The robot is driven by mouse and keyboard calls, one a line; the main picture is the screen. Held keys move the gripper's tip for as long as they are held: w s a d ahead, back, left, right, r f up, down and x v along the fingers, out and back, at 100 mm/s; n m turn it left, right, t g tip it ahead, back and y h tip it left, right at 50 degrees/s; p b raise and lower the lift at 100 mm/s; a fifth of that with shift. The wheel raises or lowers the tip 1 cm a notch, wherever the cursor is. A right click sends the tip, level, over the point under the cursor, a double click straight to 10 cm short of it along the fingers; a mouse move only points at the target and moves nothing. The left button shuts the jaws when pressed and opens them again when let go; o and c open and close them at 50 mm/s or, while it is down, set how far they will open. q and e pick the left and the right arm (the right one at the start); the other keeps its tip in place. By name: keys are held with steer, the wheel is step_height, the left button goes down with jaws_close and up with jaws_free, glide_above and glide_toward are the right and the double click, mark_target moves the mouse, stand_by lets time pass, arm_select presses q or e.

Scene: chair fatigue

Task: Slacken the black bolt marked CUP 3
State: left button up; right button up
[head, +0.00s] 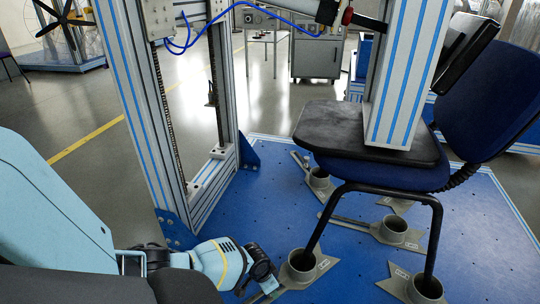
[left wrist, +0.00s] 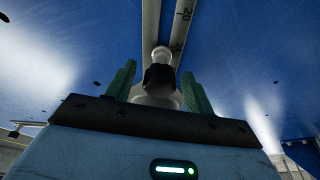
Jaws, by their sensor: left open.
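In the left wrist view a black bolt (left wrist: 159,78) sits between the two green fingers of my open left gripper (left wrist: 158,73). The bolt stands on a pale fitting over a slotted rail with a numbered scale (left wrist: 183,22). I cannot see whether the fingers touch it. In the head view my left gripper (head: 264,279) is low at the blue platform, just left of the front-left grey cup (head: 301,266). A chair leg stands in that cup. Its label plate is too small to read, and the bolt is hidden there. My right gripper is not in view.
An aluminium frame post (head: 150,120) rises left of the platform (head: 240,210). A pad (head: 365,132) presses on the seat.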

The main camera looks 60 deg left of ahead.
arm_select(q)
steer(key=shift+m, duration=0.6)
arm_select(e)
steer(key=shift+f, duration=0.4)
arm_select(q)
steer(key=shift+b, duration=0.4)
steer(key=shift+f+m+h+b, duration=0.15)
steer(key=shift+m+h+b, duration=0.35)
steer(key=shift+m, duration=0.4)
steer(key=shift+m+b, duration=0.6)
steer(key=shift+m, duration=0.5)
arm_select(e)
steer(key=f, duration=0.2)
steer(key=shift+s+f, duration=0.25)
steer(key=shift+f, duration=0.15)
arm_select(q)
steer(key=shift+c, duration=0.2)
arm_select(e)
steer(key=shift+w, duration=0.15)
